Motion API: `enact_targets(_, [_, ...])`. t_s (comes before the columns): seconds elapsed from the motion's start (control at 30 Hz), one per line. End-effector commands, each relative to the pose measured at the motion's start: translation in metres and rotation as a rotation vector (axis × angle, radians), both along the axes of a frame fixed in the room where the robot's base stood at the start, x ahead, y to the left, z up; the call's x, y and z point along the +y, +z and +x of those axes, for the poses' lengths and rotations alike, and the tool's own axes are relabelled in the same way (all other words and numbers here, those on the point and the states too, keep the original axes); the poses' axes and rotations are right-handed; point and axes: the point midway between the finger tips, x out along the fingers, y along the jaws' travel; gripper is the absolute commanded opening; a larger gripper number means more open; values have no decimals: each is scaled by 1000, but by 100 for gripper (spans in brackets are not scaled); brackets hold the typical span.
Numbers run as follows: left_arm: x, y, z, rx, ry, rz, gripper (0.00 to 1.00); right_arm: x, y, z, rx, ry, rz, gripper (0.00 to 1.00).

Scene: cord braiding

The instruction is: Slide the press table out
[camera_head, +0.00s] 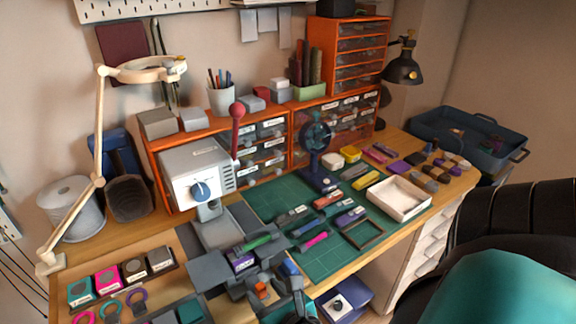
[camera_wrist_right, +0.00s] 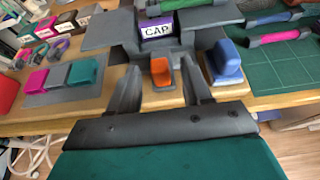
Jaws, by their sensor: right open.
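The white press (camera_head: 195,175) has a blue dial and a red-knobbed lever, and stands at the back left of the bench. A grey slab (camera_head: 215,230) lies under its head. In front sits a grey press table (camera_head: 208,277) bearing a block labelled CAP (camera_head: 243,262) and a green piece (camera_head: 257,242). An orange tab (camera_wrist_right: 160,70) is on its front, with a blue piece (camera_wrist_right: 226,58) to its right. My right gripper (camera_head: 274,298) is open at this front edge. In the wrist view its fingers (camera_wrist_right: 160,88) stand either side of the orange tab; contact is unclear. My left gripper is not in view.
A green mat (camera_head: 275,205) with several coloured pieces and a white tray (camera_head: 399,197) lies to the right. Several colour-fronted blocks (camera_head: 107,278) and rings lie at the left. A beige lamp arm (camera_head: 98,130) rises at the left. Orange drawers (camera_head: 270,130) line the back.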

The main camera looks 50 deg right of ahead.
Motion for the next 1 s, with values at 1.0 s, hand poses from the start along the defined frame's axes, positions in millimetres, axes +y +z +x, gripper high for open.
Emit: enact_targets(1.0, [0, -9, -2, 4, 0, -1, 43, 23, 39, -93, 1, 0, 4, 49])
